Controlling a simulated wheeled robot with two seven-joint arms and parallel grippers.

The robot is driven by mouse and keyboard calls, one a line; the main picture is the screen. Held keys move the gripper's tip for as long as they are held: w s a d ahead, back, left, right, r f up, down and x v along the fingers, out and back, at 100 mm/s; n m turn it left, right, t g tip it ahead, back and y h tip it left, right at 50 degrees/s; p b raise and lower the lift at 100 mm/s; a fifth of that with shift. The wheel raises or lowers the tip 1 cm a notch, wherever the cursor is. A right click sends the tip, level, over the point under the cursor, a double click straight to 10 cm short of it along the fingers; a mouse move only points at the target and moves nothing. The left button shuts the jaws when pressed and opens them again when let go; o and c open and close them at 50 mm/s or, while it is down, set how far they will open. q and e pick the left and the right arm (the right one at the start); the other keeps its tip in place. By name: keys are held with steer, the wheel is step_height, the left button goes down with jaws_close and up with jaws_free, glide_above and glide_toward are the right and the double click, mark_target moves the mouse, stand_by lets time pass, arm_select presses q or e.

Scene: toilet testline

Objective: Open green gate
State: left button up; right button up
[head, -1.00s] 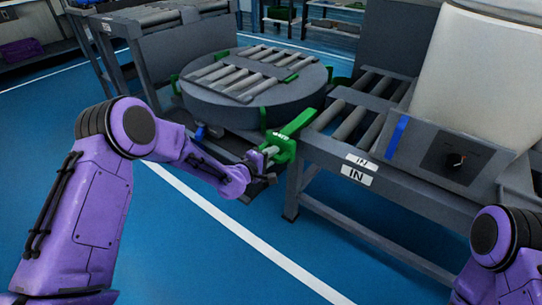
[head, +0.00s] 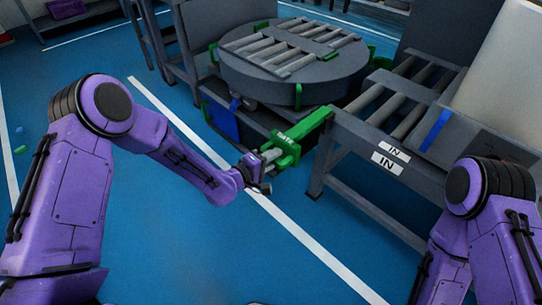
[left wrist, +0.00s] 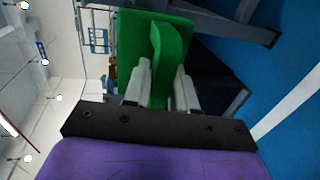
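The green gate (head: 303,130) is a bar with white lettering at the end of the roller conveyor marked IN, in front of the round turntable. Its near end has a block-like handle. My left gripper (head: 270,156) is at this handle in the head view. In the left wrist view the two pale fingers (left wrist: 163,84) stand on either side of the green handle plate (left wrist: 170,50) and look closed on it. My right arm shows at the lower right of the head view, but its gripper is out of view.
The round turntable (head: 292,66) with rollers stands behind the gate. The conveyor frame (head: 350,145) with IN labels is to the right. The blue floor (head: 200,240) is open in front, crossed by a white line (head: 290,228).

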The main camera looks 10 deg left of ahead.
arm_select(q)
steer(key=shift+o, duration=1.3)
steer(key=p+v, duration=0.2)
steer(key=v, duration=0.8)
steer(key=shift+s+a, duration=0.15)
steer(key=shift+s, duration=0.05)
